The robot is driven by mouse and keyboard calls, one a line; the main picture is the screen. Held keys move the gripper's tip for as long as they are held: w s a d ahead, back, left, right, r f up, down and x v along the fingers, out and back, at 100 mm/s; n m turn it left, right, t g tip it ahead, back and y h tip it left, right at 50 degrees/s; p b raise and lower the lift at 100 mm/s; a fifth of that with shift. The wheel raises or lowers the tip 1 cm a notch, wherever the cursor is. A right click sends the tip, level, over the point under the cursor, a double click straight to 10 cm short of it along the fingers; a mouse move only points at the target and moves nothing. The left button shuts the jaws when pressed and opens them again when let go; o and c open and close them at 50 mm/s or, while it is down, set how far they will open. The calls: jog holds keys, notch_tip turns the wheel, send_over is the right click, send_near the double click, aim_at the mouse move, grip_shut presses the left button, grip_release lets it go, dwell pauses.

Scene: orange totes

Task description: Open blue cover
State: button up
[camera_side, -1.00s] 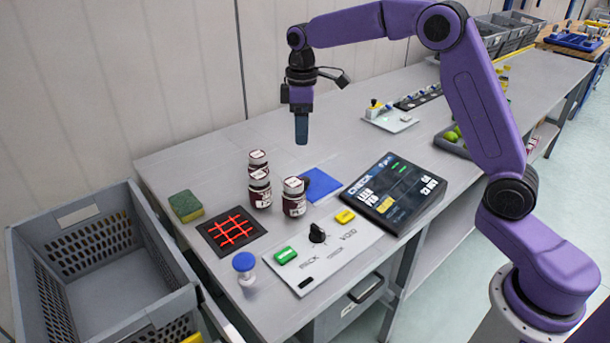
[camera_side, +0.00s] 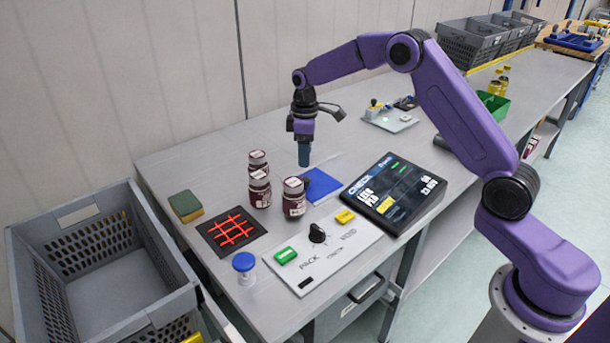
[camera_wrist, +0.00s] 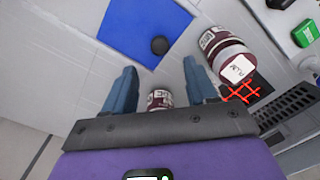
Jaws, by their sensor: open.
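The blue cover (camera_side: 322,185) is a flat blue square lying on the grey table, behind and right of the front jar. In the wrist view the blue cover (camera_wrist: 125,25) has a round black knob (camera_wrist: 159,45) on it. My gripper (camera_side: 304,163) points down above the table near the cover's far left edge, apart from it. In the wrist view its two blue fingers (camera_wrist: 160,88) are spread, with nothing held. A jar (camera_wrist: 160,100) shows between and below them, apparently lower down.
Dark red jars (camera_side: 260,189) stand close left of the cover, one in front (camera_side: 294,198). A control panel (camera_side: 322,250) and a display (camera_side: 393,193) lie nearer the front. A sponge (camera_side: 185,205) and a grey crate (camera_side: 100,255) are left.

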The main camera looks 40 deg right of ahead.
aim_at(305, 179)
notch_tip(305, 179, down, 8)
jog(key=shift+r, duration=0.1)
dwell(0.4)
